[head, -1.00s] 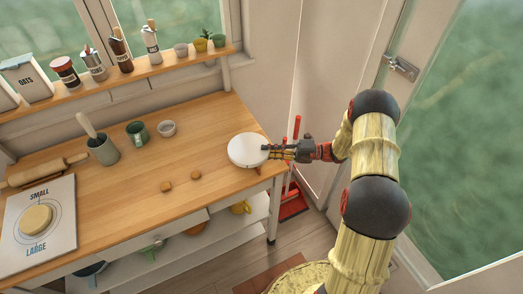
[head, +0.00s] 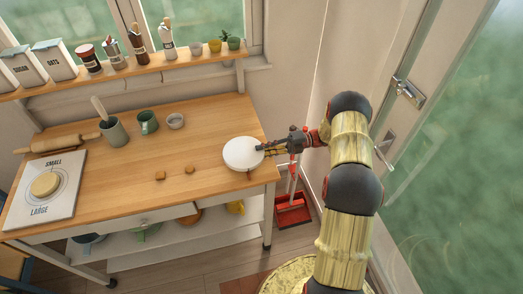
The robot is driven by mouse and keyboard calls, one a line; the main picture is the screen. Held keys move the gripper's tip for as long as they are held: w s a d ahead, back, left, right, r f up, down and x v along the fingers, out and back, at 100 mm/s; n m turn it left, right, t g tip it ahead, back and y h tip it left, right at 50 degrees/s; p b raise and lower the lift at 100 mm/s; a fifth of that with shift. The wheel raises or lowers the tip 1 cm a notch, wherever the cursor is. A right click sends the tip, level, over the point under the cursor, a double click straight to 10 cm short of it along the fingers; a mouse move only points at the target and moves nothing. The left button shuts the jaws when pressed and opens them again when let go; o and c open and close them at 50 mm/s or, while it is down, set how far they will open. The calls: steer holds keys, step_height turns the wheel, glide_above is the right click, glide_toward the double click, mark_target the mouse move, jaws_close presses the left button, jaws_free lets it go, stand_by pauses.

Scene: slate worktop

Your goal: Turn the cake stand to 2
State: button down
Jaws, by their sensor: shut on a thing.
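The cake stand (head: 240,155) is a round white disc near the right end of the wooden worktop. No number or pointer on it can be made out at this size. My gripper (head: 259,148) reaches in from the right, with its fingers at the right side of the stand's rim. It is shut on the cake stand's edge. The fingers hide a little of the rim there.
Two small brown pieces (head: 160,176) (head: 190,170) lie left of the stand. A small bowl (head: 176,121), a green mug (head: 148,122) and a utensil crock (head: 114,132) stand farther back. A board marked SMALL and LARGE (head: 68,177) lies at left.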

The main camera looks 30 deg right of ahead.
steer(key=shift+s+f, duration=0.1)
steer(key=shift+f, duration=0.05)
steer(key=c, duration=1.7)
jaws_free()
steer(key=d, duration=0.4)
steer(key=s+d, duration=0.1)
steer(key=d, duration=0.3)
steer(key=s+d, duration=0.1)
steer(key=d, duration=0.2)
steer(key=shift+d, duration=0.4)
